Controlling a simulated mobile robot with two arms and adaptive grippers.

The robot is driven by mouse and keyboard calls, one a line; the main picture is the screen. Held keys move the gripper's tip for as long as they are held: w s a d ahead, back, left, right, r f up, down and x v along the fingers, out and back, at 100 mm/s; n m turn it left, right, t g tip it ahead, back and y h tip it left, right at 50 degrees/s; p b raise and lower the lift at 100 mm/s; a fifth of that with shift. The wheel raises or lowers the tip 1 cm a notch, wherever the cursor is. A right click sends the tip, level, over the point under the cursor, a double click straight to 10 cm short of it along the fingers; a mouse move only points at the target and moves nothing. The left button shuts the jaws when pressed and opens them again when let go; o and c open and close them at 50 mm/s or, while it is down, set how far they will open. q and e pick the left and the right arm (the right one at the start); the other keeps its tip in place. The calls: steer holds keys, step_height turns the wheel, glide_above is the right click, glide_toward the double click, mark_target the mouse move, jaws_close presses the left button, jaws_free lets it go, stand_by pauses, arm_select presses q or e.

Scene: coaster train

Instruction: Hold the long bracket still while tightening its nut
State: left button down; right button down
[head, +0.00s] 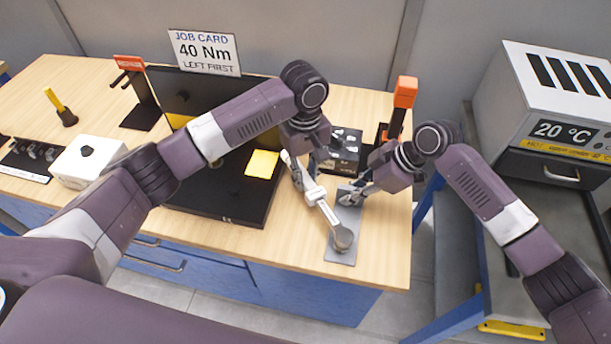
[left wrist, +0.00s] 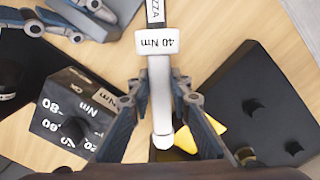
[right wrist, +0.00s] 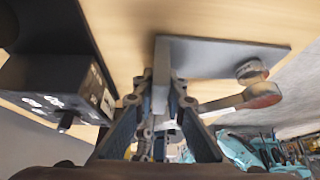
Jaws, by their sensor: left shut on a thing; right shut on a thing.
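The long bracket (head: 341,252) is a grey flat plate near the table's front right corner. My right gripper (head: 352,195) is shut on the bracket's far end; the right wrist view shows its fingers (right wrist: 161,95) on an upright part of the plate (right wrist: 225,53). My left gripper (head: 305,180) is shut around the pale handle of a torque wrench (head: 326,213), marked 40 Nm in the left wrist view (left wrist: 157,43). The wrench's round head (head: 343,238) sits over the bracket's near end. It also shows in the right wrist view (right wrist: 262,95). The nut is hidden or too small to tell.
A black box with a dial (head: 345,148) stands just behind my grippers. A black tray with a yellow card (head: 262,163) lies to the left. An orange-topped stand (head: 405,92) is behind. A job card (head: 204,52) reads 40 Nm, left first. The table's right edge is close.

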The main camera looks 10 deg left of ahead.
arm_select(q)
steer(key=shift+w+d+r+m, duration=0.1)
steer(key=shift+w+d+m, duration=0.3)
steer(key=shift+d, duration=0.05)
stand_by(0.3)
steer(key=shift+r, duration=2.3)
steer(key=shift+a+r, duration=0.2)
steer(key=shift+r, duration=0.1)
steer(key=shift+s+a+f+n, duration=0.8)
steer(key=shift+s+a+n, duration=0.15)
steer(key=shift+s+n, duration=0.1)
steer(key=shift+f, duration=1.8)
stand_by(1.1)
steer(key=shift+w+d+m, duration=0.35)
stand_by(0.3)
